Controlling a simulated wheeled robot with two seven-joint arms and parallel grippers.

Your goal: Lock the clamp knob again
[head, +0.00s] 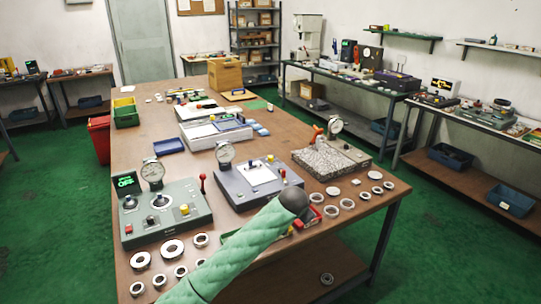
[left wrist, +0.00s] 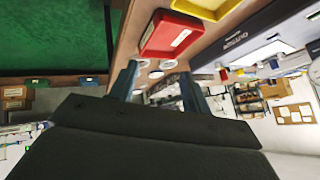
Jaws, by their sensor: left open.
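A grey-green station (head: 165,222) at the table's near left has a lit display (head: 126,182), a dial gauge (head: 152,172), black knobs (head: 160,201), a yellow button (head: 184,209) and a red-topped lever (head: 202,182). A second station (head: 236,186) with a dial gauge stands to its right. A granite plate (head: 322,162) with a gauge stand is farther right. I cannot tell which knob is the clamp knob. My left gripper (left wrist: 158,76) is open, with nothing seen between its fingers; I cannot make it out in the head view. My right gripper is not in view.
My green padded arm covers part of the near table. Metal rings (head: 172,248) and pale rings (head: 347,204) lie along the front edge. A red bin (left wrist: 170,35) and a yellow bin (left wrist: 200,8) show in the left wrist view. A blue tray (head: 169,146) lies behind the stations.

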